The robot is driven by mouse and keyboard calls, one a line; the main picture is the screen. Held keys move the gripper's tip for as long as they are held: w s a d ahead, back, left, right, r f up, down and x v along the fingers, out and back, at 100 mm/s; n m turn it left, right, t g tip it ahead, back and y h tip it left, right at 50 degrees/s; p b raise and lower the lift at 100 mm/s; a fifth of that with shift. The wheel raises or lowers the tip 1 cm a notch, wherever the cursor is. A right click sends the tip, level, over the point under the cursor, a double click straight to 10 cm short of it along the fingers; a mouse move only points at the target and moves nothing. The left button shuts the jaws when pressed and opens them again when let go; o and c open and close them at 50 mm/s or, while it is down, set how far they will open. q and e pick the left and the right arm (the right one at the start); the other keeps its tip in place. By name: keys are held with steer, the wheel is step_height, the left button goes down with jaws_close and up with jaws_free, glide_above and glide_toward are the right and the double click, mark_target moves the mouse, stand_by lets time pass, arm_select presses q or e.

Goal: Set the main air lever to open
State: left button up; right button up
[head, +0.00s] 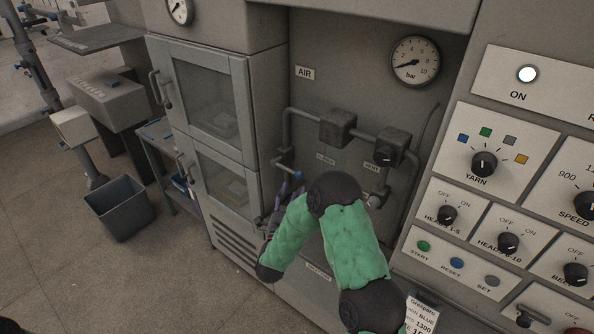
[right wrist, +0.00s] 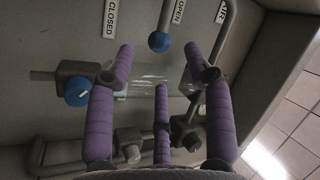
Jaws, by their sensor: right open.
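The AIR plate (head: 305,72) is on the grey panel, with the pipework (head: 303,112) below it. In the right wrist view a blue ball (right wrist: 159,41) on a grey rod shows between the CLOSED label (right wrist: 110,18) and the OPEN label (right wrist: 178,12), closer to OPEN. I cannot tell which way the main air lever is set. My right gripper (head: 290,187) is at the lower left of the pipework; its purple fingers (right wrist: 161,92) are spread and empty, with the ball beyond them. My arm hides part of the pipework in the head view. My left gripper is out of view.
Another blue knob (right wrist: 77,92) sits on a fitting left of the fingers. A pressure gauge (head: 415,62) is above the pipes. The control panel with its YARN dial (head: 484,163) stands at the right, a glazed cabinet (head: 205,95) at the left. The floor at lower left is clear.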

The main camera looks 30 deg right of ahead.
mark_target(298, 179)
steer(key=x, duration=0.7)
steer(key=shift+w+d, duration=0.15)
jaws_close()
